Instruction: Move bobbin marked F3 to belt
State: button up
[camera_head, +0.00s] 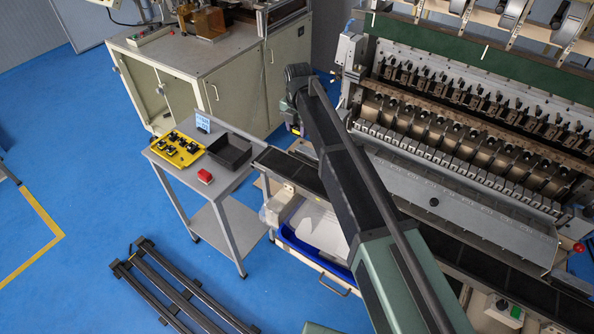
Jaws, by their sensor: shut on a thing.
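The yellow tray (162,150) on the grey cart holds several small black bobbins; their marks are too small to read, so I cannot tell which is F3. The black belt (282,166) runs along the machine front from beside the cart toward the lower right, partly hidden by my arm. My gripper (295,129) is at the far end of my arm, beyond the belt's left end and right of the cart. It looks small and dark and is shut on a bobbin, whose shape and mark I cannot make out.
A blue crate (296,246) sits below the belt. The winding machine (470,190) fills the right. Dark rails (175,285) lie on the floor.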

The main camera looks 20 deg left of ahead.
aim_at(299, 172)
notch_tip(299, 172, down, 18)
jog(key=b, duration=1.6)
jog(key=shift+d+f+b, duration=0.15)
jog(key=shift+f+b, duration=0.1)
jog(key=shift+b, duration=0.05)
jog(key=shift+r+p, duration=0.3)
jog(key=shift+f, duration=0.2)
jog(key=o, duration=0.9)
jog(key=shift+r, duration=0.1)
